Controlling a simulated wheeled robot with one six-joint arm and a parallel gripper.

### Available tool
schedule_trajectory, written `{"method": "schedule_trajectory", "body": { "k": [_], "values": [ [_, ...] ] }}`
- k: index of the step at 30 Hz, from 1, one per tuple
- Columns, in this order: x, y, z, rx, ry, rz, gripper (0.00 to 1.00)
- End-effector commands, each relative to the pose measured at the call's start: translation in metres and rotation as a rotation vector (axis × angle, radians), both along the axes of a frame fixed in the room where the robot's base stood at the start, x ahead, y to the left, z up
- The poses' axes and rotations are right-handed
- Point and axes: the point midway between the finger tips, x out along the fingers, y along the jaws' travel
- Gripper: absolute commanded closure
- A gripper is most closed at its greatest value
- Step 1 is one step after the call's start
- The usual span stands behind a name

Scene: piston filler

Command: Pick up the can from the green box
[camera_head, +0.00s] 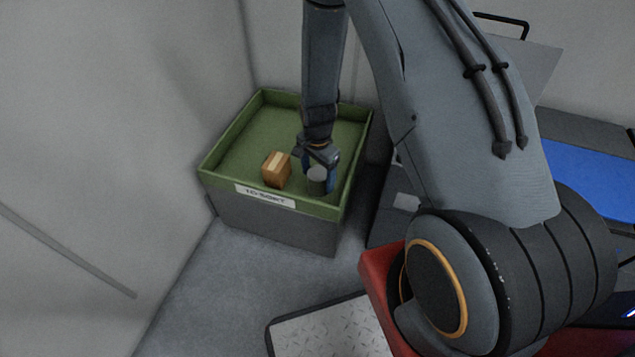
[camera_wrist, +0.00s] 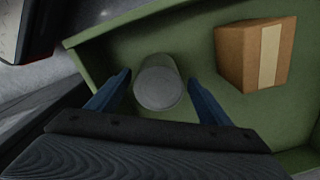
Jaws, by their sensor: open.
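The can (camera_head: 317,181) is a grey cylinder standing in the green box (camera_head: 232,139), near its front right corner. In the wrist view the can (camera_wrist: 157,84) shows its round grey top. My gripper (camera_head: 318,178) reaches down into the box over the can. In the wrist view its two blue fingers (camera_wrist: 157,92) are open, one on each side of the can, with a visible gap on both sides. I cannot tell how far down the can the fingertips reach.
A brown cardboard carton (camera_head: 276,169) with a pale tape strip stands in the box, left of the can. The back of the box floor is clear. The box rim surrounds them, with a "TO SORT" label (camera_head: 265,196) in front. A grey wall (camera_head: 110,120) stands left.

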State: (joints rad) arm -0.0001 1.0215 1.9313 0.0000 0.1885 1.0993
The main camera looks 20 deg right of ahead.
Motion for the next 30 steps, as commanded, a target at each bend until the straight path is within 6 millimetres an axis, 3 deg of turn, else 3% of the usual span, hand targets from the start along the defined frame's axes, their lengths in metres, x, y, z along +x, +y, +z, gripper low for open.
{"method": "schedule_trajectory", "body": {
  "k": [6,13,21,30],
  "values": [
    [-0.002,0.000,-0.031,0.000,0.001,0.000,0.27],
    [-0.002,0.000,-0.031,0.000,-0.001,0.000,0.27],
    [-0.002,0.000,-0.031,0.000,0.000,0.000,0.71],
    [-0.002,0.000,-0.026,0.000,-0.001,0.000,0.71]
  ]
}}
